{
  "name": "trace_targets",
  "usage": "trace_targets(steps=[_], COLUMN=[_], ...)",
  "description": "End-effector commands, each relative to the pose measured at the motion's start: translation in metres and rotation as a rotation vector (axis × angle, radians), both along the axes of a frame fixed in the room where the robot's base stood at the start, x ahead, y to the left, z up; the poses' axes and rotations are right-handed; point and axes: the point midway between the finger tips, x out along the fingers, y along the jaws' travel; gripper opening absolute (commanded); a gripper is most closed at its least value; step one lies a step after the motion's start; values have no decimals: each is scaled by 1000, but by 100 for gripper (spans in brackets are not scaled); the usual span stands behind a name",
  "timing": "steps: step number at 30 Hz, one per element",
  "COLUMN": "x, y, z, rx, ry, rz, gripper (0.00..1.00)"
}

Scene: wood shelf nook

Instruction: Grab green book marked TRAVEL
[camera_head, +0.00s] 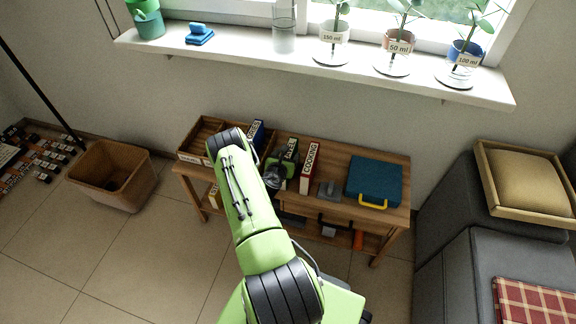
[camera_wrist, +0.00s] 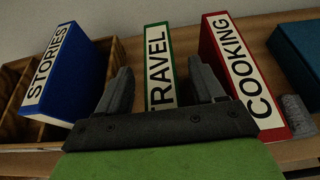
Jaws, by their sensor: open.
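The green book marked TRAVEL (camera_wrist: 158,68) stands upright on the wooden shelf unit, its white label facing the wrist camera. In the head view the TRAVEL book (camera_head: 291,149) is partly hidden by my arm and gripper. My gripper (camera_wrist: 164,88) is open, with one finger on each side of the green book in the wrist view. It also shows in the head view (camera_head: 281,168), over the shelf top. The lower part of the book is hidden behind the gripper's palm. I cannot tell whether the fingers touch it.
A blue STORIES book (camera_wrist: 72,75) stands to the left and a red COOKING book (camera_wrist: 240,75) close to the right. A teal case (camera_head: 374,181) with a yellow handle lies farther right. The windowsill (camera_head: 240,58) juts out above the shelf unit (camera_head: 345,150).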

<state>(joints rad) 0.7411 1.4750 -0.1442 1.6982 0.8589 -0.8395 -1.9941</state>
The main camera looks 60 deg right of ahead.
Motion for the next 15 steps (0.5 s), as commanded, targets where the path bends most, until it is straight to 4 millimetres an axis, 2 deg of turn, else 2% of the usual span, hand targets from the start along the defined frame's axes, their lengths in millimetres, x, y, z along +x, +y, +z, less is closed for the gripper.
trace_targets(steps=[3,4,15], x=[0,0,0], y=[0,0,1], z=[1,1,1], rx=[1,0,1], ry=[0,0,1], rz=[0,0,0], gripper=[68,65,8])
